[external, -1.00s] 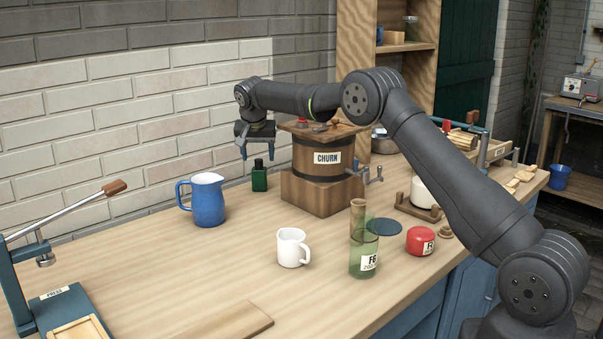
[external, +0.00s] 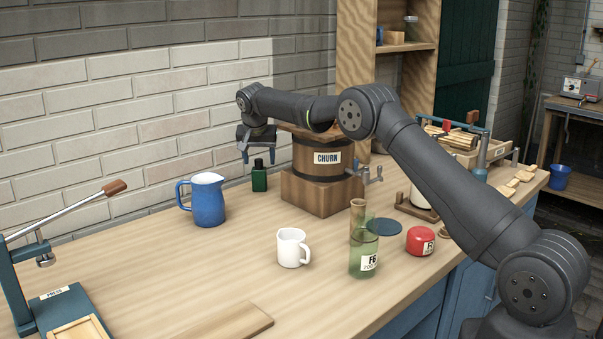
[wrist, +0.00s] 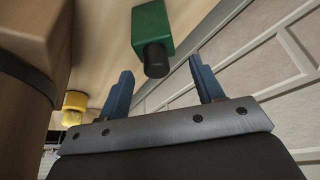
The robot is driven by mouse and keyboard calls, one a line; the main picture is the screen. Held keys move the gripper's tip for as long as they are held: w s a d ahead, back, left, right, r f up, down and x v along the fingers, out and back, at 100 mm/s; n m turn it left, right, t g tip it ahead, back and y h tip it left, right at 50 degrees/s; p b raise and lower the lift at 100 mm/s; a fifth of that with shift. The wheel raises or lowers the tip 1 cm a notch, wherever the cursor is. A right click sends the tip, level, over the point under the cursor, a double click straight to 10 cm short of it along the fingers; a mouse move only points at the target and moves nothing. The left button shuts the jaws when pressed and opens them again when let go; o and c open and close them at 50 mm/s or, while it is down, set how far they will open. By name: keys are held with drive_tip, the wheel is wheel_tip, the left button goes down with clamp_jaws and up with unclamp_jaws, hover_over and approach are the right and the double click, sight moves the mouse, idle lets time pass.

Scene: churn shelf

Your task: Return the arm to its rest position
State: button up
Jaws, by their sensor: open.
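My gripper (external: 257,154) is in the air above the back of the bench, left of the churn (external: 322,163). Its two blue fingers (wrist: 163,90) are apart with nothing between them. In the external view it hangs above the small green bottle (external: 259,177), which stands on the bench. In the wrist view the green bottle (wrist: 152,30) with its dark cap is just beyond the fingertips, apart from them. My forearm passes over the churn and hides part of its top.
A blue jug (external: 207,201), a white mug (external: 292,248), a green glass jar (external: 363,258) and a red tin (external: 420,241) stand on the bench. A press (external: 55,290) is at the left. The brick wall (external: 120,130) runs close behind. The bench's middle left is clear.

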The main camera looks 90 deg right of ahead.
sight(260, 168)
wheel_tip(260, 168, down, 4)
drive_tip(key=shift+r, duration=0.1)
drive_tip(key=v, duration=1.2)
drive_tip(key=x, duration=1.1)
drive_tip(key=shift+d+f, duration=0.1)
drive_tip(key=shift+f, duration=0.3)
drive_tip(key=shift+d+r, duration=0.15)
drive_tip(key=shift+r, duration=0.05)
wheel_tip(260, 168, up, 14)
drive_tip(key=s+a+n+t, duration=0.1)
drive_tip(key=s+a+n, duration=0.1)
drive_tip(key=a, duration=0.7)
drive_tip(key=s+a+r+n, duration=0.1)
drive_tip(key=s+a+n, duration=0.2)
drive_tip(key=a, duration=0.5)
drive_tip(key=shift+a+r+t, duration=0.35)
drive_tip(key=shift+t, duration=0.05)
drive_tip(key=shift+s+y, duration=0.1)
drive_tip(key=shift+y, duration=0.2)
